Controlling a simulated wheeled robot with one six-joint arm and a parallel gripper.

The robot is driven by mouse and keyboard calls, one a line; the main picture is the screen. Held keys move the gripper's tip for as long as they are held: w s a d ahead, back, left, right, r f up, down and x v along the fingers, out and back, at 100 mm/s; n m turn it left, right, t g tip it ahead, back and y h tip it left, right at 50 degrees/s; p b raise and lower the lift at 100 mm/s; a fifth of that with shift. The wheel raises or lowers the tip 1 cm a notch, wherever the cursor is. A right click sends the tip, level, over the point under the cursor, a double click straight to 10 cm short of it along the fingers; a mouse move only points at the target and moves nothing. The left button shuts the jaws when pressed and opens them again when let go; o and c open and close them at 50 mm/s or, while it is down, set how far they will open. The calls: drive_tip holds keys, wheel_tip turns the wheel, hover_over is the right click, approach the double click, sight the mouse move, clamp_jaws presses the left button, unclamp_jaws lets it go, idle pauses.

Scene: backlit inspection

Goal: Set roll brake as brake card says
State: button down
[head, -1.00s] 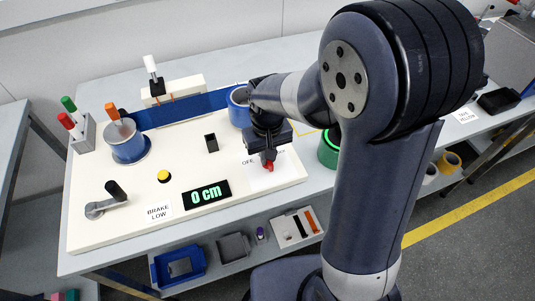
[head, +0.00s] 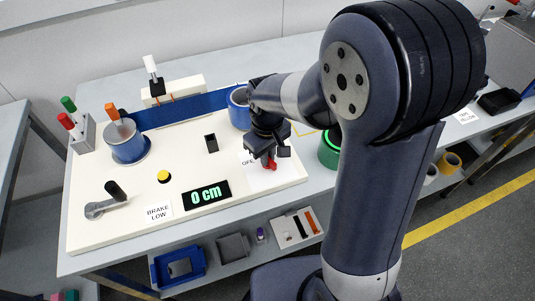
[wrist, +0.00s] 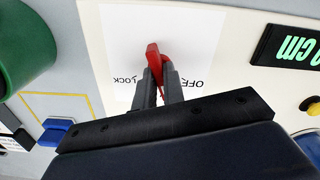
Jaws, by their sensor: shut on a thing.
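The white brake card (head: 157,212) reads "BRAKE LOW" and lies at the front of the cream panel (head: 120,228). The red brake lever (head: 272,164) stands at the panel's right end over a white label plate (wrist: 193,40). In the wrist view the red lever (wrist: 154,58) shows between my fingertips, with "OFF" printed to its right and "LOCK" to its left, upside down. Any marking between these words is hidden by my gripper. My gripper (head: 268,158) is shut on the red lever; in the wrist view its fingers reach up from below.
A display (head: 206,195) reads "0 cm", with a yellow button (head: 164,176) and a crank (head: 103,203) to its left. A blue strip (head: 190,107) runs between two rolls at the back. A green roll (head: 328,150) stands close to the panel's right edge.

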drive_tip(key=c, duration=1.5)
unclamp_jaws()
drive_tip(key=shift+r, duration=0.1)
wheel_tip(320, 180, up, 11)
drive_tip(key=shift+f, duration=0.2)
wheel_tip(320, 180, down, 11)
drive_tip(key=shift+r, duration=0.1)
